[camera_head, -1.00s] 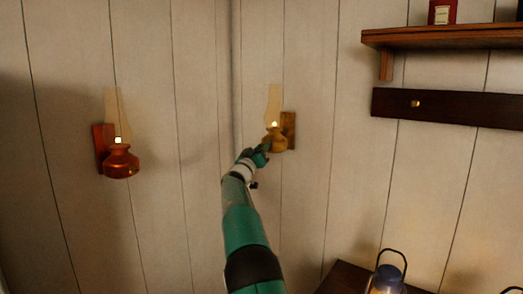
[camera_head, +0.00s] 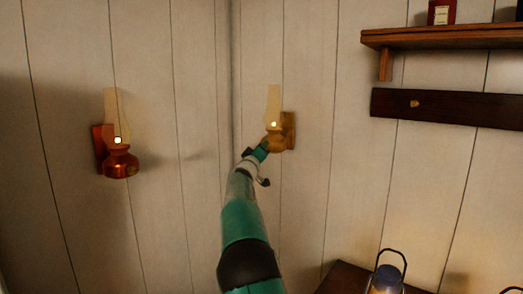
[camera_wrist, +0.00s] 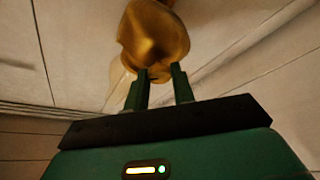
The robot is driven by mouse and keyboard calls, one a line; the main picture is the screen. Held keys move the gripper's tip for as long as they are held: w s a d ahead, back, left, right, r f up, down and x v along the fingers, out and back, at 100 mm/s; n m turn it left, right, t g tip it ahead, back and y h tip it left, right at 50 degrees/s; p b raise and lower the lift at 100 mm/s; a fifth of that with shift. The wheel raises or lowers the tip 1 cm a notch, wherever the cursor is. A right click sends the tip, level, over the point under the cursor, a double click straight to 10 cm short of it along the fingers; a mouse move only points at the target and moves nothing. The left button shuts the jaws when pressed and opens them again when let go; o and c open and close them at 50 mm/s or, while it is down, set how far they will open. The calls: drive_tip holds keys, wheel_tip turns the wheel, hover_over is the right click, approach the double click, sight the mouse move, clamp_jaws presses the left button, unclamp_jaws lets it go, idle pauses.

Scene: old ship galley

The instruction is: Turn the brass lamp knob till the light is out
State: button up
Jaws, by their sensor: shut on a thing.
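The brass lamp (camera_head: 277,143) hangs on the wall right of the corner in the head view, with a tall glass chimney and a small bright flame. Its rounded brass body (camera_wrist: 155,38) fills the top middle of the wrist view. My gripper (camera_wrist: 159,76) is shut on the lamp knob (camera_wrist: 158,73), just below that body; the knob is mostly hidden between the fingertips. In the head view my gripper (camera_head: 262,150) reaches the lamp's lower front, and the knob cannot be made out there.
A lit copper lamp (camera_head: 120,162) hangs on the left wall, apart from my arm. At right are a wooden shelf (camera_head: 450,37) with a bottle and a dark rail (camera_head: 450,107) with a brass peg. A lantern (camera_head: 386,279) stands low at right. The wall between the lamps is clear.

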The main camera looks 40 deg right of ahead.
drive_tip(key=o, duration=1)
drive_tip(key=v, duration=1.4)
